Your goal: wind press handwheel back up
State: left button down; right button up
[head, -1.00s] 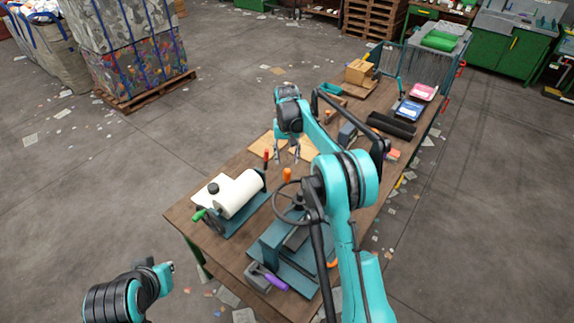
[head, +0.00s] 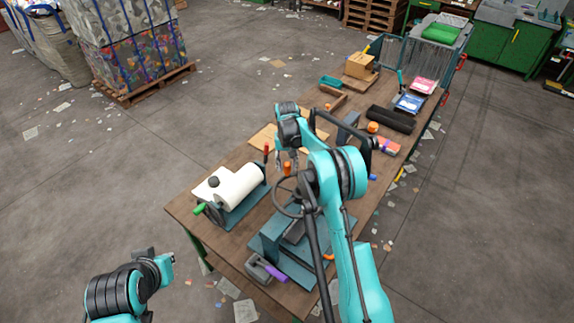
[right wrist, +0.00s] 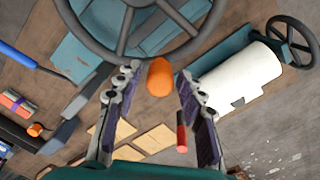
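The press (head: 270,243) stands on the near part of the workbench, with its dark handwheel (head: 279,207) above it. The wheel's spokes and rim (right wrist: 122,42) fill the top of the right wrist view. The wheel's orange handle (right wrist: 159,77) stands between the fingers of my right gripper (right wrist: 154,82). Those fingers are spread, with a visible gap on each side of the handle. In the head view my right gripper (head: 288,164) is at the wheel's far edge, partly covering the handle. My left gripper (head: 157,262) is off the bench at lower left; its finger opening is unclear.
A grey tool with a purple handle (head: 275,274) lies in front. Brown sheets, a black roll (head: 391,120) and boxes lie farther along the workbench (head: 222,256).

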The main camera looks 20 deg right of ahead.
grip_shut()
jog(key=shift+a, duration=0.1)
